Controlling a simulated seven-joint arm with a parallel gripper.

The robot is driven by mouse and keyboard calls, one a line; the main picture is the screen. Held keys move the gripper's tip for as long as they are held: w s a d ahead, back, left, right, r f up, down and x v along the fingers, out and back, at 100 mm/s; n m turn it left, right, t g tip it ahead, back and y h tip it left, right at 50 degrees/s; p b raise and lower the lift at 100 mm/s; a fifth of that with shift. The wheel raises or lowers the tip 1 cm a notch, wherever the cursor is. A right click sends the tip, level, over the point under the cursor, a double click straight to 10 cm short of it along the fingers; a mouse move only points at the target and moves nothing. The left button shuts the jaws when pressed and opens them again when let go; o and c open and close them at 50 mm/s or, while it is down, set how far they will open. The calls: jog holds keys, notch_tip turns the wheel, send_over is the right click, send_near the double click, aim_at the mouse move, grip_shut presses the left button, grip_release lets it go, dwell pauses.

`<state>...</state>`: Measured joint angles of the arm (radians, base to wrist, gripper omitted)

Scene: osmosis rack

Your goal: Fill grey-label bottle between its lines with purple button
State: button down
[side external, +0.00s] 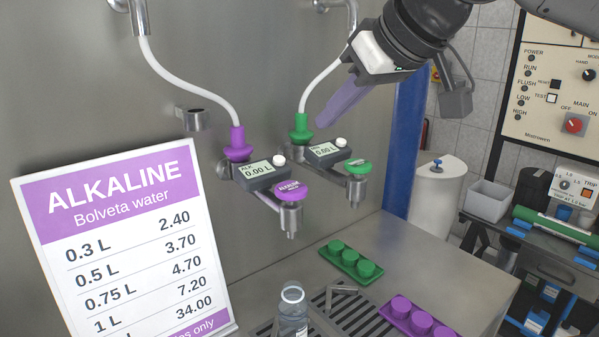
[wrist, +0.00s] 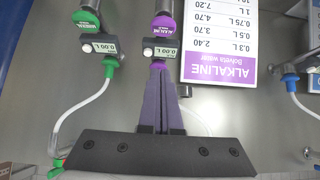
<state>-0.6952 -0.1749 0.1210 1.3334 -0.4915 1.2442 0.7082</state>
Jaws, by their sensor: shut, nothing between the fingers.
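The purple button (side external: 291,190) is a disc marked ALKALINE on top of a metal tap, beside a grey meter (side external: 262,174) reading 0.00 L. It also shows in the wrist view (wrist: 163,28), beyond my fingertips. A clear bottle (side external: 293,312) stands at the lower edge of the side view, with its neck open. Its lower part is cut off, and I cannot tell its label colour, lines or any water level. My gripper (side external: 322,121) is shut and empty, up and to the right of the purple tap. Its fingers (wrist: 159,68) are together in the wrist view.
A green-button tap (side external: 357,166) with its own meter is right of the purple one. A purple ALKALINE price board (side external: 120,200) stands at left. A drip grate (side external: 345,318), green caps strip (side external: 352,262) and purple caps strip (side external: 420,318) occupy the counter.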

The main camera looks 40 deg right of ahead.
send_over(288, 184)
jog(key=s, duration=0.3)
notch_tip(288, 184, down, 7)
jog(key=shift+w+d+f, duration=0.1)
jog(key=shift+d, duration=0.05)
notch_tip(288, 184, down, 2)
jog(key=shift+f, duration=0.95)
